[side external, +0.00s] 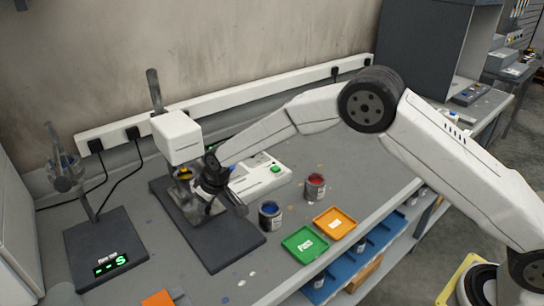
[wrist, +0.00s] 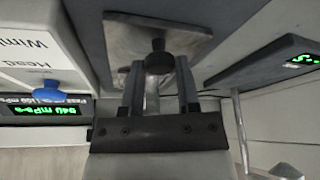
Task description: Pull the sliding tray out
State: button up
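The sliding tray shows in the wrist view as a worn metal plate (wrist: 190,27) with a black knob (wrist: 158,61) at its near edge. My gripper (side external: 222,196) is low over the stand's dark base. In the wrist view my gripper (wrist: 160,68) has one finger on each side of the knob, and both fingertips appear to touch it.
The white stand head (side external: 177,138) is close behind my gripper. A blue paint can (side external: 270,215), a red paint can (side external: 315,187), a green tray (side external: 304,245) and an orange tray (side external: 335,223) stand to the right. The base's front is clear.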

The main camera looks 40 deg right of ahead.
grip_shut()
dwell(1.1)
